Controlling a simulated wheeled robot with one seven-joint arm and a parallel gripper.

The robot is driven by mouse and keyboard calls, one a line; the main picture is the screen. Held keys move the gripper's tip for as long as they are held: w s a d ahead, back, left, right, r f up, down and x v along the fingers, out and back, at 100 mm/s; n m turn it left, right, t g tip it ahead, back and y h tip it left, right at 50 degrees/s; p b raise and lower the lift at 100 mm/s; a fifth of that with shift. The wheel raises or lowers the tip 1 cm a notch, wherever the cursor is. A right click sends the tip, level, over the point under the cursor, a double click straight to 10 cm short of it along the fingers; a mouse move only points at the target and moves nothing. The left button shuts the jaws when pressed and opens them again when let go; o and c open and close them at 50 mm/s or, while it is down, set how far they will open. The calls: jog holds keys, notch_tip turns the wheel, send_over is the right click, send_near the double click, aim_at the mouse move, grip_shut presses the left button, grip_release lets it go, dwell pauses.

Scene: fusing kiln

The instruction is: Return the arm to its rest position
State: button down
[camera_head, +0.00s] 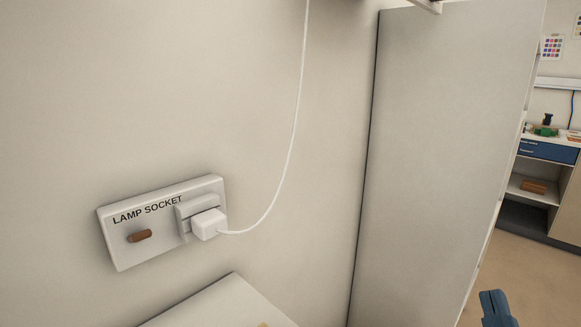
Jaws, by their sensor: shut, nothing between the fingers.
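The lamp socket (119,241) is a pale grey wall plate labelled "LAMP SOCKET" at the lower left. A white plug (209,224) sits at its right part, and a white cord (294,130) runs from it up the wall and out of the top of the picture. A small brown peg or switch (139,236) sticks out of the plate's left part. A blue piece (496,308) shows at the bottom right edge; I cannot tell whether it is part of my arm. I cannot make out my gripper.
A tall pale panel (440,150) stands right of the wall corner. A light surface (232,303) juts out below the socket. Beyond the panel, a shelf unit (530,188) holds a reddish-brown block (533,187), with open brown floor (525,270) in front.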

jog(key=s+f+m+g+y, duration=0.1)
jog(key=s+f+m+g, duration=0.2)
jog(key=s+f, duration=0.4)
jog(key=s+f+m+g+y, duration=0.1)
jog(key=s+f+m+g, duration=0.3)
jog(key=s, duration=1.6)
notch_tip(320, 180, down, 3)
jog(key=shift+s+a+f+g+y, duration=0.1)
jog(key=shift+s+a+g+y, duration=0.25)
jog(key=shift+g, duration=0.75)
